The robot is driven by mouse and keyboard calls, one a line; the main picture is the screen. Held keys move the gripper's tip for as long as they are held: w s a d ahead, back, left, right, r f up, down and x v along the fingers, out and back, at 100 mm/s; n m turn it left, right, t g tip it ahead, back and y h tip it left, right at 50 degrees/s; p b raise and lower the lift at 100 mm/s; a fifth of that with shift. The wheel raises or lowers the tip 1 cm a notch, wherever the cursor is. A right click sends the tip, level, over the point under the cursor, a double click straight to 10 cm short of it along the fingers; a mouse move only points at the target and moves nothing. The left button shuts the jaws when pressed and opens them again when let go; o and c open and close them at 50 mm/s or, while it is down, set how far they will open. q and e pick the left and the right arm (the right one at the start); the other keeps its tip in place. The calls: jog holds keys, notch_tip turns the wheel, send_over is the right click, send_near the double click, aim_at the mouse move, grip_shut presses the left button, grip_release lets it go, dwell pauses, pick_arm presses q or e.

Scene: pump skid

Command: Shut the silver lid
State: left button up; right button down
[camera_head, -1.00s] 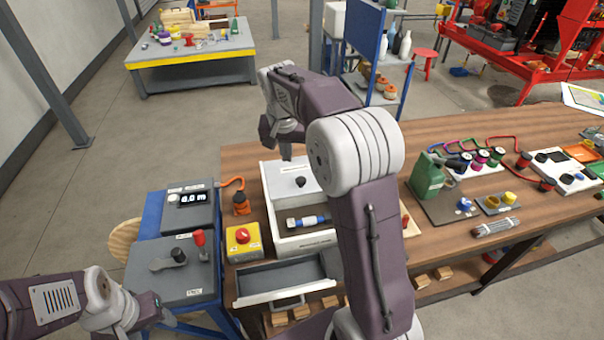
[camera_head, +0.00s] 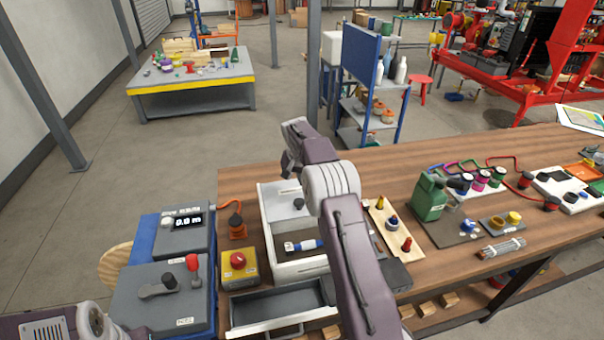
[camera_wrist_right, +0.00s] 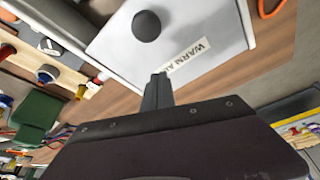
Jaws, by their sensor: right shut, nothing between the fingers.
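The silver lid (camera_head: 279,211) is a flat light-grey panel with a black knob, over the rear part of a pale box (camera_head: 301,268). The front part of the box is uncovered, with a blue-and-white cylindrical item (camera_head: 303,245) inside. In the right wrist view the lid (camera_wrist_right: 205,24) shows its round black knob (camera_wrist_right: 146,26) and a label starting "WARN". My right gripper (camera_head: 289,168) is at the box's far edge, behind the knob. Its closed, empty fingers (camera_wrist_right: 159,84) point at the lid's edge; contact cannot be told. My left arm is at the lower left, its fingers out of frame.
An open grey drawer (camera_head: 277,305) lies in front of the box. A yellow box with a red button (camera_head: 239,266) stands left of it. A board with coloured pegs (camera_head: 380,222) and a green canister (camera_head: 428,198) are to the right. Bare tabletop lies behind.

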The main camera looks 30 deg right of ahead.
aim_at(301, 192)
jog(key=shift+f, duration=0.8)
jog(key=s+a, duration=0.2)
jog(key=shift+s+a+b, duration=0.15)
jog(key=shift+s+b, duration=0.15)
jog(key=shift+b, duration=0.05)
pick_arm(q)
jog(key=shift+f, duration=0.3)
pick_arm(e)
jog(key=shift+s+f, duration=0.1)
pick_arm(q)
jog(key=shift+s, duration=0.15)
pick_arm(e)
jog(key=shift+s+a, duration=0.1)
